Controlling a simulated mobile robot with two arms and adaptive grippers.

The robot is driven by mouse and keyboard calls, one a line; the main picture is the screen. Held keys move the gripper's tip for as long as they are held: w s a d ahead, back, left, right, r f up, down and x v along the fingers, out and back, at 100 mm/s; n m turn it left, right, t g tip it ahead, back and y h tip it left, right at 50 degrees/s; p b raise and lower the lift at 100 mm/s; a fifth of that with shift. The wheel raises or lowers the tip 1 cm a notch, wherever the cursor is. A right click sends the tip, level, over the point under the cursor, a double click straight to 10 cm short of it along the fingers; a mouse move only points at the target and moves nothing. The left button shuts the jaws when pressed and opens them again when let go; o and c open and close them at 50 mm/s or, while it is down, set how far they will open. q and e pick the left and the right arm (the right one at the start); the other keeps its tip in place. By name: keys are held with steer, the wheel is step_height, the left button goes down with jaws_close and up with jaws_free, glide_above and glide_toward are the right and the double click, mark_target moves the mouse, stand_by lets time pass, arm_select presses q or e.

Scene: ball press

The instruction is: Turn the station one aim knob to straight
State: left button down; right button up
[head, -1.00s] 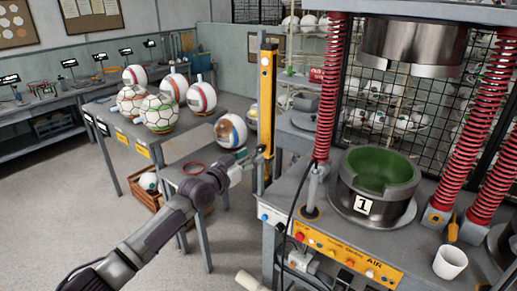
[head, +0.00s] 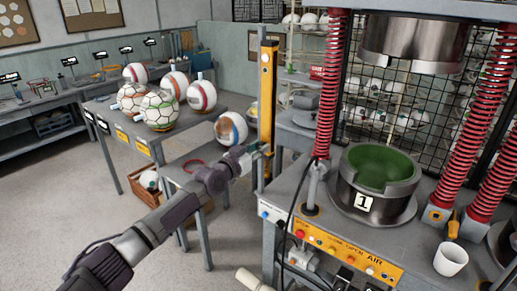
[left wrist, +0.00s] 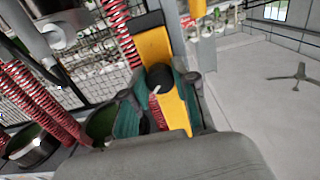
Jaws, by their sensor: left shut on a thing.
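The aim knob (left wrist: 160,77) is round and black, on the face of the yellow post (head: 267,90), and has a short pale mark on it. My left gripper (head: 262,151) reaches the post from the left in the head view. In the left wrist view its fingers (left wrist: 163,98) stand on both sides of the knob, shut on it. In the head view the knob is hard to make out at the gripper. Station one's press has a round metal mould (head: 375,195) with a green inside and a "1" label. My right gripper is not in view.
A grey table (head: 197,118) with several balls stands left of the post. The press bench has an orange control panel (head: 340,250), a white cup (head: 450,259) and red springs (head: 328,85). A wooden crate (head: 148,184) is on the floor. Open floor lies at the left.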

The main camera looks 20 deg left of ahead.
arm_select(q)
steer(key=shift+f+n, duration=0.1)
steer(key=shift+n, duration=0.2)
steer(key=shift+n+b, duration=1.1)
steer(key=shift+n, duration=3)
steer(key=c, duration=0.9)
jaws_free()
